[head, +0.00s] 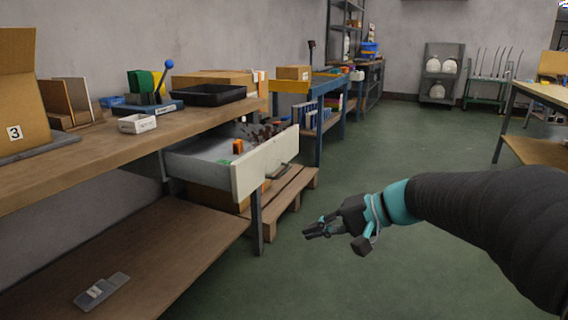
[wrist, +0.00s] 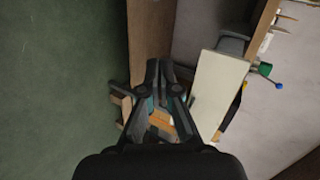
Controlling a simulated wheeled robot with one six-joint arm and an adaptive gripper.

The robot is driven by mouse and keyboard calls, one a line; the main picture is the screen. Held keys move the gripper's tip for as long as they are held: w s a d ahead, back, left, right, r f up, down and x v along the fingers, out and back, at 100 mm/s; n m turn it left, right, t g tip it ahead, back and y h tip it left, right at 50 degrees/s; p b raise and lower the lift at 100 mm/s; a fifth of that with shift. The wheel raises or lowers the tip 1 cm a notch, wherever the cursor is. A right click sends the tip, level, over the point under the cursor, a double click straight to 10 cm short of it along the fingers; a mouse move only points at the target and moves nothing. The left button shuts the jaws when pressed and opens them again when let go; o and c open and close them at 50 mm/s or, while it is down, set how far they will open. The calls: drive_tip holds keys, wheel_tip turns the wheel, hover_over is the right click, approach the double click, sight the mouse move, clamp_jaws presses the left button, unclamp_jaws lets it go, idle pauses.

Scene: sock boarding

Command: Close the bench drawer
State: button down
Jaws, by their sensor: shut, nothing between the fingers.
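The bench drawer (head: 262,164) is pulled out from under the wooden bench top in the head view. It has a pale cream front and grey inner walls, and an orange item and dark items lie inside. In the wrist view its pale front (wrist: 217,88) shows right of my fingers. My gripper (head: 308,231) is shut and empty. In the head view it hangs in front of the drawer, to the right and lower in the picture, apart from it. My fingertips also show in the wrist view (wrist: 160,65).
The wooden bench (head: 190,118) holds a black tray (head: 208,95), a small white box (head: 137,123) and a numbered cardboard box (head: 18,90). A wooden pallet (head: 290,200) lies on the floor behind the drawer. A bench leg (head: 256,222) stands below it. Green floor (head: 400,140) is open to the right.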

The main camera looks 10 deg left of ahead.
drive_tip(key=w+d+r+m+t+y+p, duration=0.1)
drive_tip(key=w+r+m+t+y, duration=0.25)
drive_tip(key=w, duration=1.15)
drive_tip(key=n+y+p, duration=0.1)
drive_tip(key=n+y, duration=0.1)
approach(262, 165)
drive_tip(key=shift+m, duration=0.25)
drive_tip(key=x, duration=0.7)
drive_tip(key=shift+w, duration=0.15)
